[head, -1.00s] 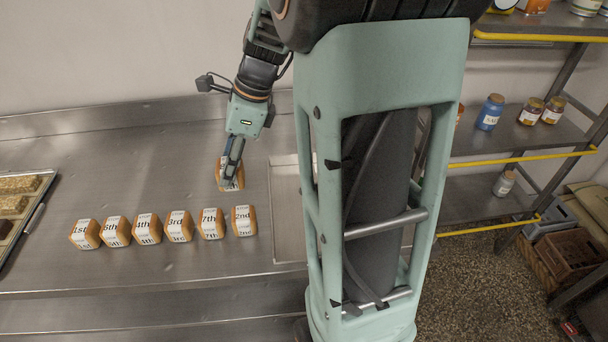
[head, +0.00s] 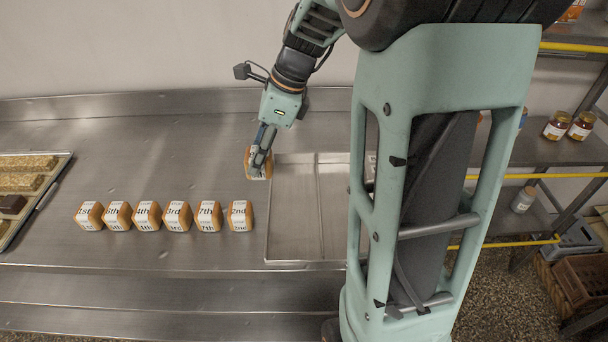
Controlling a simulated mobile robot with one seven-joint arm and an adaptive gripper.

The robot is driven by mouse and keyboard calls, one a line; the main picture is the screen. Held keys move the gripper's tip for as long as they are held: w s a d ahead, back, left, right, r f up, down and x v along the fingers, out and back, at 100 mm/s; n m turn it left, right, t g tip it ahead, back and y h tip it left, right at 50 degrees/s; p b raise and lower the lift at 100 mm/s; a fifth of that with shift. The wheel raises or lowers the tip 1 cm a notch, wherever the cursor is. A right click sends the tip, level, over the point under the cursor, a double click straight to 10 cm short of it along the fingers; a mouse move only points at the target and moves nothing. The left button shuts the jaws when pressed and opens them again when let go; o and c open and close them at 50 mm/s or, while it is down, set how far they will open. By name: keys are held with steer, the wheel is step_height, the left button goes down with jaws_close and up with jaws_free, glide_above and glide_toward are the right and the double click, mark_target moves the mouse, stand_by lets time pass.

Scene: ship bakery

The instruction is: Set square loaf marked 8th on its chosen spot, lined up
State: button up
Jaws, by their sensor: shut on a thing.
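My gripper (head: 260,158) is shut on a square loaf (head: 250,169) with a golden crust and a white label. The fingers cover most of the label, so I cannot read its mark. The loaf is behind and slightly right of the 2nd loaf, close to the left edge of an empty steel tray (head: 267,235). I cannot tell whether it touches the counter. A row of similar labelled loaves stands on the counter (head: 150,262): 1st (head: 89,215) at the left end, then several more, with 3rd (head: 178,215), 7th (head: 209,215) and 2nd (head: 240,215) at the right.
A tray of baked bars (head: 50,190) lies at the far left. The counter behind the row is clear. My column hides the right part of the steel tray. Shelves with jars (head: 556,126) and a brown crate (head: 585,278) stand at the right.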

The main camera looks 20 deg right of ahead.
steer(key=shift+w+d+f, duration=0.1)
steer(key=shift+w+d, duration=0.05)
steer(key=shift+d, duration=0.15)
steer(key=w+d+f, duration=0.2)
steer(key=d+f, duration=0.1)
steer(key=w+d+f, duration=0.3)
steer(key=d, duration=0.1)
steer(key=w+d+f+p, duration=0.1)
steer(key=w+d+f, duration=0.1)
steer(key=d+f, duration=0.1)
steer(key=shift+w+d, duration=0.15)
steer(key=shift+w, duration=0.2)
steer(key=shift+w+d+f, duration=0.1)
steer(key=shift+d+f, duration=0.15)
steer(key=shift+f, duration=1.65)
steer(key=shift+f, duration=0.2)
steer(key=o, duration=0.9)
